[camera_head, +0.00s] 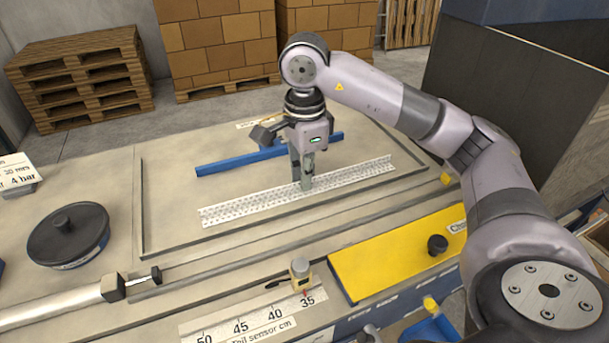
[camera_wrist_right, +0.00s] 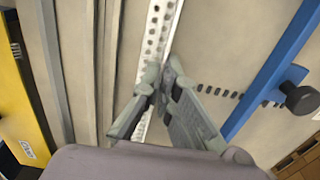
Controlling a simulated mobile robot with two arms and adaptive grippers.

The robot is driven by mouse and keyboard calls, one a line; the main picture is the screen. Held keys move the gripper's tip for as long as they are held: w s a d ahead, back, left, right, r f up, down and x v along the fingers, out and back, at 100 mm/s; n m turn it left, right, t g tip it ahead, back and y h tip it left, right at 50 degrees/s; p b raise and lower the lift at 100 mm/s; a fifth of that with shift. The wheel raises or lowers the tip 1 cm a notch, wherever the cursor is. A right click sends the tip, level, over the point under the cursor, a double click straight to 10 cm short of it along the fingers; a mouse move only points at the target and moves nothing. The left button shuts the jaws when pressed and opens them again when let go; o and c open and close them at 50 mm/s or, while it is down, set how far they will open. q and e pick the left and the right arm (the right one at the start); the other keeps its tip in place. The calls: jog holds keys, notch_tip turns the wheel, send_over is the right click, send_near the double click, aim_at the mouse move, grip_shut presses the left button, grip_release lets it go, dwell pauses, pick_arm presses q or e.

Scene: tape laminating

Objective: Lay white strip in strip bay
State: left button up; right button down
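The white strip (camera_head: 250,208) is long, thin and full of holes. It runs slantwise over the beige bed, and it also shows in the right wrist view (camera_wrist_right: 161,28). My right gripper (camera_head: 305,183) points down at the middle of the strip. In the right wrist view its fingertips (camera_wrist_right: 161,78) are close together with the strip between them. Whether the strip rests flat on the bed or is slightly raised is hard to tell. No clearly marked strip bay can be made out. My left gripper is not in view.
A blue bar (camera_head: 235,163) lies behind the strip, with a dark knob (camera_wrist_right: 300,98) beside it. A yellow plate (camera_head: 385,262) with a black knob and a centimetre scale (camera_head: 250,318) are in front. A dark round reel (camera_head: 68,235) stands at left.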

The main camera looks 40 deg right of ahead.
jog(key=c, duration=1.7)
grip_release()
jog(key=shift+r, duration=0.15)
jog(key=shift+r+p, duration=2.35)
jog(key=shift+r, duration=0.6)
jog(key=shift+f, duration=0.15)
